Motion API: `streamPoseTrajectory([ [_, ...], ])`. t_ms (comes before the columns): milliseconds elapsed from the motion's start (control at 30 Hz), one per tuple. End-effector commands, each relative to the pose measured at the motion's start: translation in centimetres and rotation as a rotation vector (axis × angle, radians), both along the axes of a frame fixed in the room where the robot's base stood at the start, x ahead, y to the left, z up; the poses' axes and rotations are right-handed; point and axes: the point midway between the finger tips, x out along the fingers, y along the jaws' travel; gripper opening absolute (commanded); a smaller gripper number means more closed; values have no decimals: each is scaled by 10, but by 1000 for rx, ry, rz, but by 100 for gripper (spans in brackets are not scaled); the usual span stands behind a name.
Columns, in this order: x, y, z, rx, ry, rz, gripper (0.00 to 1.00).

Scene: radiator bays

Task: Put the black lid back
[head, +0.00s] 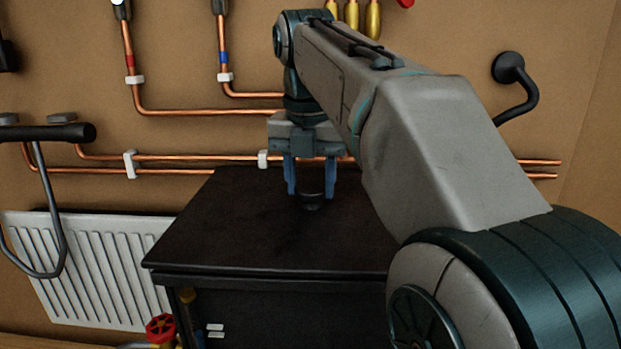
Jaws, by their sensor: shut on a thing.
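My gripper (311,188) points straight down over the black cabinet, with its two blue fingers apart and a dark thing between them. I take this for the black lid, but its outline blends into the dark surface behind it. A small dark round piece (312,202) shows at the fingertips, just above or touching the cabinet top. I cannot tell whether it is part of the lid or a separate thing under it.
The black cabinet (220,235) has a flat, otherwise bare top. Copper pipes (190,160) run along the wall behind it. A white radiator (105,265) and a red valve wheel (160,328) are at left. A black bent pipe (525,95) sticks out at right.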

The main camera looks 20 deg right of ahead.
Motion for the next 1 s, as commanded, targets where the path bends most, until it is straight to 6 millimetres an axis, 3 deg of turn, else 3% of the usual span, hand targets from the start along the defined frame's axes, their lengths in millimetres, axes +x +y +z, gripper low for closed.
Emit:
streamPoseTrajectory([
  [333, 0, 0, -7, 0, -1, 0, 1],
  [367, 0, 0, -6, 0, -1, 0, 50],
  [433, 0, 0, -6, 0, -1, 0, 69],
  [767, 0, 0, -5, 0, 0, 0, 70],
  [1000, -2, 2, 19, 1, -3, 1, 70],
])
